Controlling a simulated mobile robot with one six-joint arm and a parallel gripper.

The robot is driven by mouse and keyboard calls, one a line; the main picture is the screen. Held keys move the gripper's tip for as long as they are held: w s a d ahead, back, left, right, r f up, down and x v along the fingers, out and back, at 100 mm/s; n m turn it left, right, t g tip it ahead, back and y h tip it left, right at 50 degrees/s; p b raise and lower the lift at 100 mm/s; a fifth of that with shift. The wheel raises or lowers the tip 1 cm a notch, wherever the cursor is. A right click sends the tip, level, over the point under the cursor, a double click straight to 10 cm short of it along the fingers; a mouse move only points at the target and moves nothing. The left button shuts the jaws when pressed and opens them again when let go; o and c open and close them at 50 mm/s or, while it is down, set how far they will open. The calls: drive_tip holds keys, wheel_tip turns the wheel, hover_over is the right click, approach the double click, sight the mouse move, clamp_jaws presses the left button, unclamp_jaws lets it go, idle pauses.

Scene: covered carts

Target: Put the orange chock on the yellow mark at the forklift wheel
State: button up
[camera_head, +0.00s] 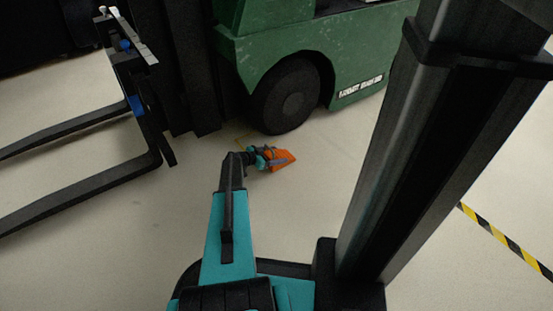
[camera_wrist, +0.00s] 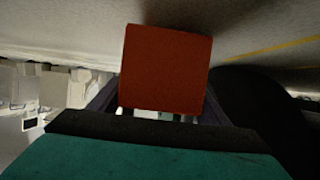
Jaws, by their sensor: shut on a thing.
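The orange chock (camera_head: 283,160) is in my gripper (camera_head: 271,158), which is shut on it low over the floor in the head view. I cannot tell whether the chock touches the floor. In the wrist view the chock (camera_wrist: 166,70) fills the middle, between the dark fingers. The yellow mark (camera_head: 242,142) shows as thin lines on the floor, left of the chock and partly hidden by my arm. The dark forklift wheel (camera_head: 290,97) stands just behind the chock. In the wrist view a yellow line (camera_wrist: 285,46) runs at the upper right, beside a dark round shape.
The green forklift body (camera_head: 345,50) rises behind the wheel. Its black forks (camera_head: 75,128) reach out to the left, low over the floor. A yellow-and-black striped tape (camera_head: 505,240) lies at the right. The floor right of the chock is clear.

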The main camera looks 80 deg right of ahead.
drive_tip(key=shift+f, duration=0.55)
drive_tip(key=shift+f+b, duration=0.1)
drive_tip(key=shift+b, duration=0.3)
drive_tip(key=o, duration=1.9)
drive_tip(key=shift+f, duration=0.1)
drive_tip(key=shift+w+a+r+p, duration=0.2)
drive_tip(key=shift+r+p, duration=0.1)
drive_tip(key=shift+p, duration=0.05)
drive_tip(key=p+v, duration=0.3)
drive_tip(key=v, duration=0.8)
drive_tip(key=shift+w+p, duration=0.15)
drive_tip(key=shift+p, duration=0.15)
drive_tip(key=shift+a, duration=0.15)
